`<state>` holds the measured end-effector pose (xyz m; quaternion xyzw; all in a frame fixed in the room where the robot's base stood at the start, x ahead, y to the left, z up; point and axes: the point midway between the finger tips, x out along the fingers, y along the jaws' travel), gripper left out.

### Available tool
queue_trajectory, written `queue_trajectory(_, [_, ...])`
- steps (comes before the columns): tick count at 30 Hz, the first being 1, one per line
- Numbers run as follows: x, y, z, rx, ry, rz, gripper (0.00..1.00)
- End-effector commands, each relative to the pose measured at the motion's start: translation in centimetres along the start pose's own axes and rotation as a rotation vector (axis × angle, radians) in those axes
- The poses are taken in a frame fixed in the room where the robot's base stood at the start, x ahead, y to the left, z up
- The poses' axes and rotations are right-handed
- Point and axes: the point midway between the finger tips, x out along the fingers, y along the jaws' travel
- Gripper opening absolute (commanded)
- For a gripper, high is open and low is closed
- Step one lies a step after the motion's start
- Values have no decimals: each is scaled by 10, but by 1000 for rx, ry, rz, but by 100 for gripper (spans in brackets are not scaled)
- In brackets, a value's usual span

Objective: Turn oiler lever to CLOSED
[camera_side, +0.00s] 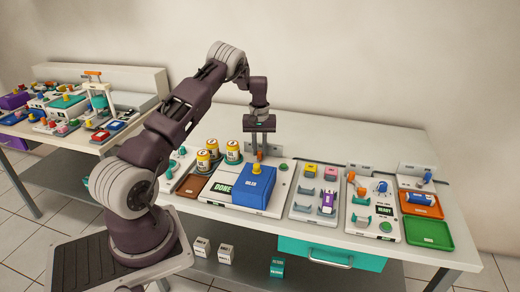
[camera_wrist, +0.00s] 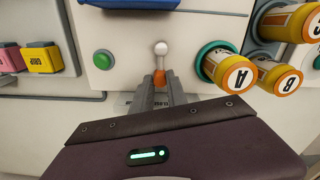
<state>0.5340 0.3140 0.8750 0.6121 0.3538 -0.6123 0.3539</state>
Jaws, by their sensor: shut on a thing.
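The blue oiler box (camera_side: 254,188) sits on a white panel; its edge shows at the top of the wrist view (camera_wrist: 170,3). Behind it is the lever, with a white rounded end (camera_wrist: 161,48) and an orange part (camera_wrist: 159,78). The orange part also shows below my gripper in the side view (camera_side: 260,155). My gripper (camera_wrist: 161,84) points down, its two grey fingers close together on the lever's orange part. The fingers hide the rest of the lever. A label beneath the fingers is mostly covered, and I cannot read the lever's setting.
A green button (camera_wrist: 103,60) is beside the lever. Yellow jars marked A (camera_wrist: 232,72) and B (camera_wrist: 280,78) stand close to the fingers on the other side. Yellow (camera_wrist: 42,58) and pink blocks are farther off. The panel reads DONE (camera_side: 222,188) beside the blue box.

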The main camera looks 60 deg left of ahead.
Motion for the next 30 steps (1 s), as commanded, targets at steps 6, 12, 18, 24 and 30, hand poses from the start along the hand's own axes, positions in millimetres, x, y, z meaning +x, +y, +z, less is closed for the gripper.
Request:
queue_trajectory(6, [-1,0,-1,-1,2,1,0])
queue_trajectory(12, [-1,0,0,0,2,0,38])
queue_trajectory(18, [0,0,0,0,1,0,40])
queue_trajectory(24, [-12,0,-1,0,2,2,40])
queue_trajectory(30, [-54,0,-1,1,5,2,40])
